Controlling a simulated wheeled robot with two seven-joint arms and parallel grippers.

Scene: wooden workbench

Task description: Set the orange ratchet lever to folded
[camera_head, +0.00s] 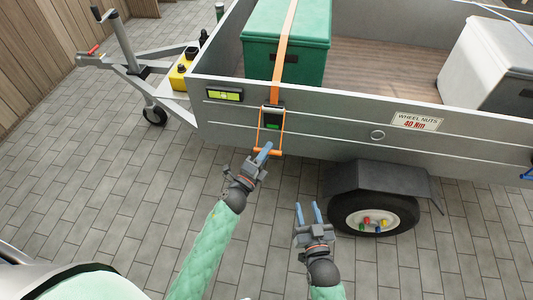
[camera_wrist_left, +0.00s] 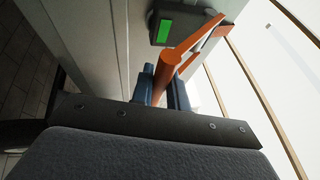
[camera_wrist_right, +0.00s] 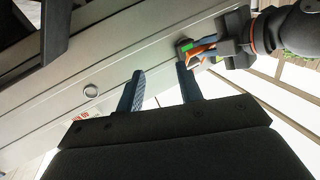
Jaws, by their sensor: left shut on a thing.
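The orange ratchet lever (camera_head: 258,134) hangs from the dark ratchet body (camera_head: 273,108) on the trailer's side wall, below the orange strap. Its frame slants down and ends in a crossbar near my left gripper (camera_head: 265,150). In the left wrist view the orange lever (camera_wrist_left: 176,55) runs between the fingers of the left gripper (camera_wrist_left: 165,88), which is shut on it; the ratchet body (camera_wrist_left: 165,28) shows a green patch. My right gripper (camera_head: 308,210) is open and empty, lower and to the right, apart from the trailer. The right wrist view shows part of the lever (camera_wrist_right: 200,50) beyond its fingers.
The grey trailer (camera_head: 335,130) carries a green box (camera_head: 285,52) under the strap and a white box (camera_head: 480,60). A wheel (camera_head: 373,214) under a dark fender stands right of my right gripper. A yellow case (camera_head: 180,76) sits by the drawbar. Paving to the left is clear.

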